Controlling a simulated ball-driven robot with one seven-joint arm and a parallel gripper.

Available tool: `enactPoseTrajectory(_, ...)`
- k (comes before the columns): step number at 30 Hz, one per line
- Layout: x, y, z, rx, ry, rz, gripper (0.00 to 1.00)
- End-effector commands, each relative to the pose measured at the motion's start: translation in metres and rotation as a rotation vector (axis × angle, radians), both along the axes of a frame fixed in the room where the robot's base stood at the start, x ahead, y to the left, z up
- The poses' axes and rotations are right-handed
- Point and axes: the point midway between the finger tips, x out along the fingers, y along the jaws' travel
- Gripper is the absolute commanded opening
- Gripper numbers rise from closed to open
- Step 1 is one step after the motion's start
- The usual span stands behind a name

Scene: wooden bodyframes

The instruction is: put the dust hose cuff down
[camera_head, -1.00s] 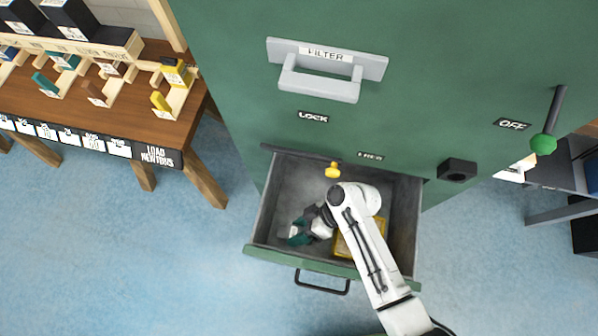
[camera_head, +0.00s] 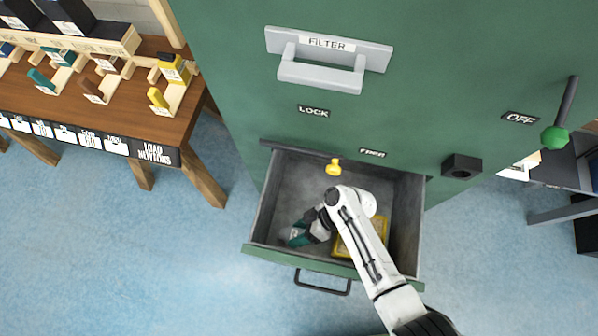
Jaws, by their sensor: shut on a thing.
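My gripper (camera_head: 305,231) reaches down into the open drawer and is shut on the dust hose cuff. The cuff (camera_head: 297,236) shows as a small teal and grey piece at the left front of the drawer. My gripper and arm hide part of it. I cannot tell whether the cuff touches the drawer floor. The grey drawer (camera_head: 283,190) has a green front and stands pulled out of the green cabinet.
A yellow frame-like thing (camera_head: 346,246) lies in the drawer right of my gripper, partly under my arm. A yellow knob (camera_head: 334,167) is at the drawer's back. The green cabinet (camera_head: 230,60) rises behind. A wooden table (camera_head: 150,120) stands at left. The drawer's back left is clear.

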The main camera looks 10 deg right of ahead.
Motion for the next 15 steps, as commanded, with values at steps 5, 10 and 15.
enactPoseTrajectory(5, 0.0000, 0.0000, -0.0065, 0.000, 0.000, 0.000, 0.18)
enactPoseTrajectory(10, -0.0001, 0.0000, -0.0080, 0.000, 0.000, 0.000, 0.18)
enactPoseTrajectory(15, -0.0010, 0.0000, -0.0086, 0.000, 0.002, 0.000, 0.67)
